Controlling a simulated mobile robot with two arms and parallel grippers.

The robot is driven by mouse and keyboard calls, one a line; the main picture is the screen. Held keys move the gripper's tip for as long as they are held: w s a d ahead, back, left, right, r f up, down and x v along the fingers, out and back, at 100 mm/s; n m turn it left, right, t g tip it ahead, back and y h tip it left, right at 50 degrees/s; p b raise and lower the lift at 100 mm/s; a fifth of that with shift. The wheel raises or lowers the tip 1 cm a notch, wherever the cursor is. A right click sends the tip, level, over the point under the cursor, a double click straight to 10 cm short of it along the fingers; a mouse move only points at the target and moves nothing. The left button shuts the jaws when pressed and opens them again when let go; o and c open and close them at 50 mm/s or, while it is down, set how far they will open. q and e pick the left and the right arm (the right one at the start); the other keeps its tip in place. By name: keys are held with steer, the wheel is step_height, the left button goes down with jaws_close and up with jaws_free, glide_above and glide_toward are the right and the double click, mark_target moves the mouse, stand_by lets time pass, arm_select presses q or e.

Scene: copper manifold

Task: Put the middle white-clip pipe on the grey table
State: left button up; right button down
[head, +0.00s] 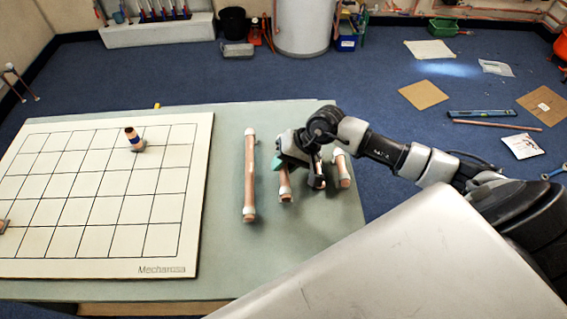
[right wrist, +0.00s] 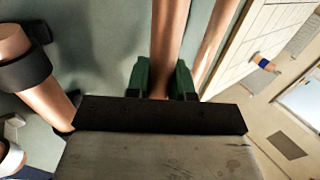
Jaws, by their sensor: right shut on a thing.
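The middle white-clip pipe (head: 285,184) is a copper pipe with a white clip at its near end, over the grey-green table (head: 225,255). My right gripper (head: 283,162) covers its far part. In the right wrist view its green fingers (right wrist: 161,80) are shut on this pipe (right wrist: 168,40), one on each side. I cannot tell whether it is lifted off the table. A longer white-clip pipe (head: 249,175) lies to its left. A pipe with a dark clip (head: 318,180) and another white-clip pipe (head: 342,168) are to its right. My left gripper is not in view.
A white gridded board (head: 95,200) covers the table's left part. A short copper piece with a blue band (head: 133,139) stands on it. Another copper piece (head: 3,226) is at the left edge. The table strip between board and pipes is clear.

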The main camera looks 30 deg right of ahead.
steer(key=shift+f, duration=0.65)
steer(key=shift+f, duration=0.2)
steer(key=c, duration=1)
jaws_free()
steer(key=shift+r, duration=0.1)
steer(key=shift+r, duration=0.2)
steer(key=b+v, duration=0.2)
steer(key=v, duration=1)
steer(key=shift+b, duration=0.4)
